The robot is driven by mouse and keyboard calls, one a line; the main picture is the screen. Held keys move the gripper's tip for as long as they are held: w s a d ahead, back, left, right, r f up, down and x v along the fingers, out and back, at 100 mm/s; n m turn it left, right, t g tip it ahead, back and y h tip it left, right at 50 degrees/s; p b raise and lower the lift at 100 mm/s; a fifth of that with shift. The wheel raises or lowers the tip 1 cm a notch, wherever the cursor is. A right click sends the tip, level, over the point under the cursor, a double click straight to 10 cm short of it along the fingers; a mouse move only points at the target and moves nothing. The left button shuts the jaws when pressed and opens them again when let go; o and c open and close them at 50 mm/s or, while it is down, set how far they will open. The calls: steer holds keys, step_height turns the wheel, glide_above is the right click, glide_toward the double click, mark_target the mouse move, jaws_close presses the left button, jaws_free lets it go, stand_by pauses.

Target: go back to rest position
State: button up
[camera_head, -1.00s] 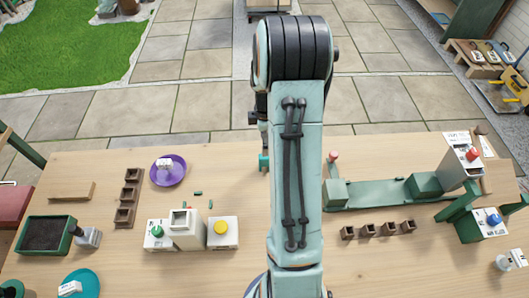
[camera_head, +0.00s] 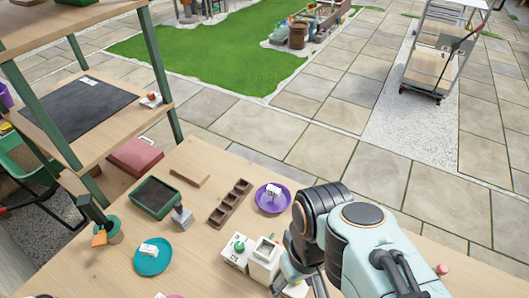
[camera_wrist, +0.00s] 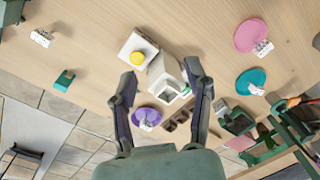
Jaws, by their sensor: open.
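My gripper (camera_wrist: 160,69) is open, with its two dark fingers spread and nothing between their tips. In the head view my gripper (camera_head: 303,284) is at the lower edge, close to the white box with a square opening (camera_head: 264,261), and is partly cut off.
A purple saucer (camera_head: 263,203), a brown row of square pots (camera_head: 231,203), a dark-filled tray (camera_head: 154,197) and a teal saucer (camera_head: 152,268) stand on the wooden table. A shelf with a dark mat (camera_head: 80,112) rises at the left. Bare wood lies between these things.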

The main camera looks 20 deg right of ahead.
steer(key=shift+s+a+f+m, duration=0.15)
steer(key=shift+s+a, duration=0.1)
steer(key=shift+s, duration=0.25)
steer(key=shift+s+a+r+m, duration=0.15)
steer(key=shift+s+a, duration=0.1)
steer(key=shift+s, duration=0.25)
steer(key=shift+f, duration=0.1)
stand_by(0.4)
